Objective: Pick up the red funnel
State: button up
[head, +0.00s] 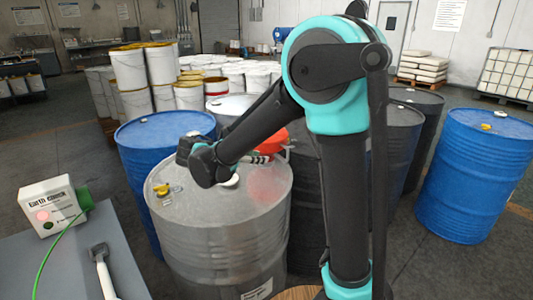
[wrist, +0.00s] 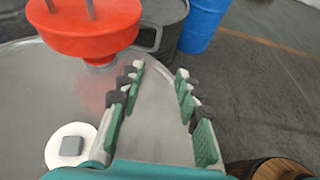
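The red funnel (wrist: 85,28) stands on the grey steel drum's lid (wrist: 30,90), its wide bowl up and its spout at the lid. A small loop-like tab shows on its right side in the wrist view. In the head view the funnel (head: 273,141) sits at the lid's far right, partly hidden by my arm. My gripper (wrist: 160,72) is open, with nothing between its green-padded fingers. The funnel is beyond and left of the fingertips in the wrist view, apart from them. In the head view my gripper (head: 258,158) is low over the lid, just in front of the funnel.
A white cap (wrist: 70,147) lies on the lid left of my fingers. A yellow bung (head: 161,190) is on the lid's left. Blue drums (head: 165,131) (head: 470,170) and dark drums stand around. A grey table (head: 70,270) with a labelled box (head: 50,205) is front left.

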send_near(288, 156)
jog(key=x, duration=0.5)
jog(key=shift+a+f, duration=0.2)
jog(key=shift+f, duration=0.15)
jog(key=shift+w+r+x, duration=0.1)
jog(key=shift+x, duration=1.3)
jog(key=shift+w+r+x, duration=0.1)
jog(key=shift+x, duration=1.25)
jog(key=shift+c, duration=0.5)
grip_shut()
